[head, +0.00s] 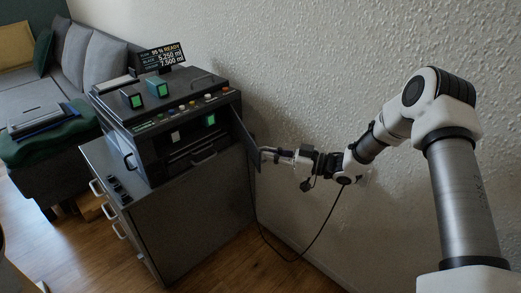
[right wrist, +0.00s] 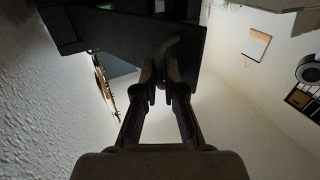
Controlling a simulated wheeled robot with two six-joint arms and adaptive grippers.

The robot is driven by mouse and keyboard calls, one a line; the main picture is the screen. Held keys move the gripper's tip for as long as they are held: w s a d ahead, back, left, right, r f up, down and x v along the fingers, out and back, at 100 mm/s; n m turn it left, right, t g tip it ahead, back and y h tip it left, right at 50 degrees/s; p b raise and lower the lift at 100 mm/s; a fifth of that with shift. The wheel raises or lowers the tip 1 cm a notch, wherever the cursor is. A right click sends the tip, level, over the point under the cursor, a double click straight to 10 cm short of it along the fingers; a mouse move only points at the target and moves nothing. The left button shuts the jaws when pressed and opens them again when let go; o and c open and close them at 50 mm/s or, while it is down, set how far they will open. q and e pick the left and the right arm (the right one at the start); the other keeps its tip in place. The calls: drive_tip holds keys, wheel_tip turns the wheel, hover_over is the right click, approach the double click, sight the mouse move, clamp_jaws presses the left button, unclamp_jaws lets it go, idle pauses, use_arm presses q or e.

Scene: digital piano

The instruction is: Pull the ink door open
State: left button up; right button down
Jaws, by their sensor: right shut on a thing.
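The ink door (head: 243,138) is a dark panel at the right end of the black machine (head: 165,115). It stands swung out from the machine's front, and its free edge points toward my right arm. My right gripper (head: 268,154) is at the door's outer edge, shut on the door handle. The fingers partly hide the grip. My left gripper is not in view.
The machine stands on a grey cabinet (head: 200,215) with drawer handles on its left side. A white textured wall (head: 300,60) runs close behind the machine and my right arm. A dark cable hangs below the arm. Open wooden floor (head: 235,265) lies in front.

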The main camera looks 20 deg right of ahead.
drive_tip(key=shift+w+d+r+p, duration=0.1)
drive_tip(key=shift+w+d+p, duration=0.1)
drive_tip(key=shift+d, duration=0.6)
drive_tip(key=shift+w+d+r+p, duration=0.15)
drive_tip(key=shift+d+p, duration=0.05)
drive_tip(key=shift+d, duration=0.6)
drive_tip(key=shift+w+d+r+p, duration=0.1)
drive_tip(key=shift+w+d+p, duration=0.1)
drive_tip(key=shift+d, duration=0.6)
drive_tip(key=c, duration=1.3)
unclamp_jaws()
drive_tip(key=shift+w+a, duration=0.1)
drive_tip(key=shift+a, duration=0.05)
drive_tip(key=shift+c, duration=0.2)
drive_tip(key=shift+o, duration=0.4)
drive_tip(key=shift+w+a+f, duration=0.15)
drive_tip(key=shift+a, duration=0.1)
drive_tip(key=shift+s+d+f, duration=0.1)
drive_tip(key=shift+s+d, duration=0.05)
drive_tip(key=shift+s, duration=0.05)
